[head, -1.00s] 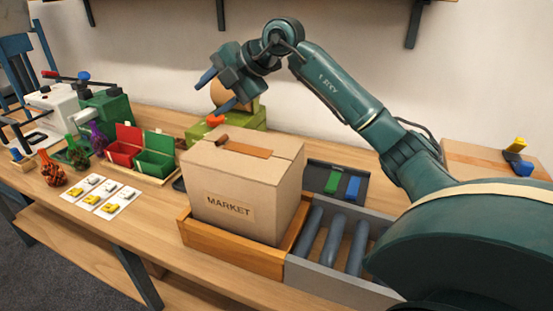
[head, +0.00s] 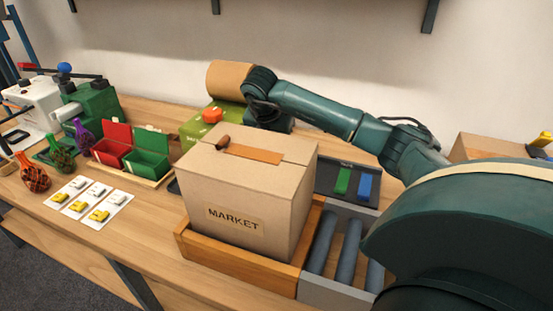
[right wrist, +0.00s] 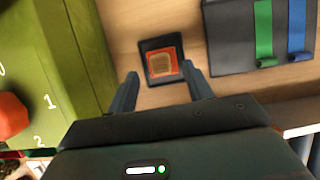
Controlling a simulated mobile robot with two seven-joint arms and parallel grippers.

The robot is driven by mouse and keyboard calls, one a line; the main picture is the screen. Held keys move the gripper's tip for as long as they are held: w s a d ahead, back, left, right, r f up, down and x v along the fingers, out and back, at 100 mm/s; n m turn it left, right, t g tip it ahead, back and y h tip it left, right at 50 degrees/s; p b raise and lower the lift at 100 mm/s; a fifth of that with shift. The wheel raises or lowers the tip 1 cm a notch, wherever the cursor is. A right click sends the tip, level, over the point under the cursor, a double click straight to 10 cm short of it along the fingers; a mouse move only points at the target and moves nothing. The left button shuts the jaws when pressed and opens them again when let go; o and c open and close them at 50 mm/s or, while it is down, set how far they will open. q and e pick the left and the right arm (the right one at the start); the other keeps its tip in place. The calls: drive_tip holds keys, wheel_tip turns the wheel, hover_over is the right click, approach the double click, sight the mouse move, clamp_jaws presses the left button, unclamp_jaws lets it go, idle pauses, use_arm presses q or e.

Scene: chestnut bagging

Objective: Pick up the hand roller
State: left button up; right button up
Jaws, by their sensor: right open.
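My right gripper (right wrist: 162,82) is open, its two fingers pointing down at the bench. Between and just past the fingertips is a small red piece with a tan ribbed top (right wrist: 163,64), on a black square holder (right wrist: 151,45). It may be the hand roller, but I cannot tell for sure. Nothing is gripped. In the head view my right gripper (head: 268,115) is behind the MARKET carton (head: 235,205); its fingertips and the red piece are hidden there. My left gripper is not in view.
A green machine (head: 195,128) with an orange knob stands close left of the gripper; its side (right wrist: 55,60) fills the wrist view's left. A black tray (head: 335,172) with green and blue strips lies to the right. The carton sits in a wooden frame (head: 235,265) beside grey rollers (head: 347,250).

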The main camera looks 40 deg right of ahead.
drive_tip(key=x, duration=0.5)
drive_tip(key=shift+f, duration=0.15)
clamp_jaws()
idle(0.4)
